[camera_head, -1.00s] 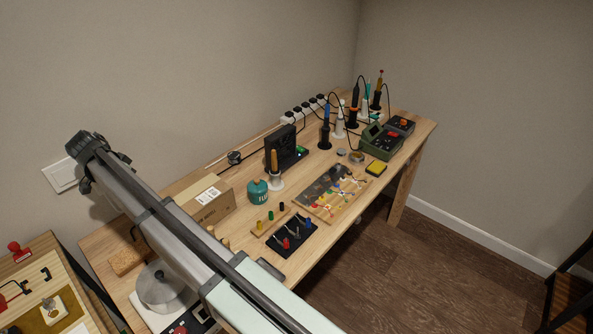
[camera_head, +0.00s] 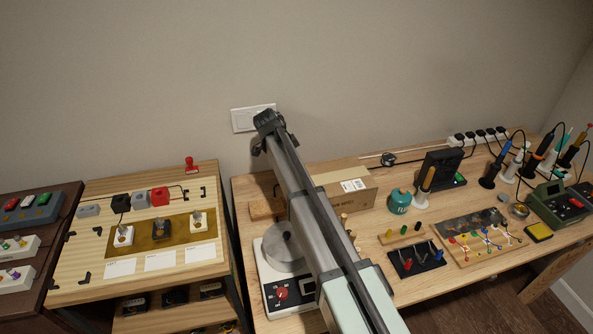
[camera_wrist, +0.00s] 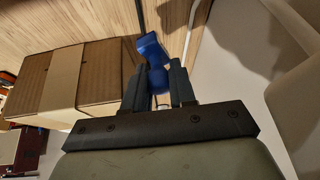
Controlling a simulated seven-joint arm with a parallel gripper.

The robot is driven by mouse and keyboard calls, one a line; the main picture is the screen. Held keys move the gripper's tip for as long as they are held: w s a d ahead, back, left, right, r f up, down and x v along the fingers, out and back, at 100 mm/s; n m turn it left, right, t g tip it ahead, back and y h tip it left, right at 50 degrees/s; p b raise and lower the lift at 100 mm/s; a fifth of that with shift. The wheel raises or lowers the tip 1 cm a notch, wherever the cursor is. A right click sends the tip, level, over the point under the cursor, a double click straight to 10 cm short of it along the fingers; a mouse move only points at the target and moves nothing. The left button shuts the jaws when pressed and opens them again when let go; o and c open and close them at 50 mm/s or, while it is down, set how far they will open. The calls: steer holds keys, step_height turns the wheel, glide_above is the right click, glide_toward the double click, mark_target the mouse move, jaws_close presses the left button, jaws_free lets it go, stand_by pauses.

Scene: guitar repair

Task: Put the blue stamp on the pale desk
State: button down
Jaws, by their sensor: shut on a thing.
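In the wrist view my gripper (camera_wrist: 159,76) is shut on the blue stamp (camera_wrist: 151,48), whose rounded blue body shows beyond and between the dark fingers. In the head view my gripper and the blue stamp are hidden, and my arm crosses the workbench. The pale desk (camera_head: 92,208) stands left of the workbench in the head view. A red stamp (camera_head: 192,164) stands at its back right corner.
A cardboard box (camera_wrist: 60,85) lies close left of my gripper in the wrist view, on the wooden workbench (camera_head: 245,190). The pale desk carries small boxes, a tan mat (camera_head: 185,227) with switches, and white cards. A dark desk (camera_head: 62,198) stands far left.

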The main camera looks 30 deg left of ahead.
steer(key=shift+f, duration=2.2)
steer(key=shift+f, duration=0.15)
steer(key=c, duration=0.9)
jaws_free()
steer(key=v, duration=1.2)
steer(key=shift+r, duration=0.2)
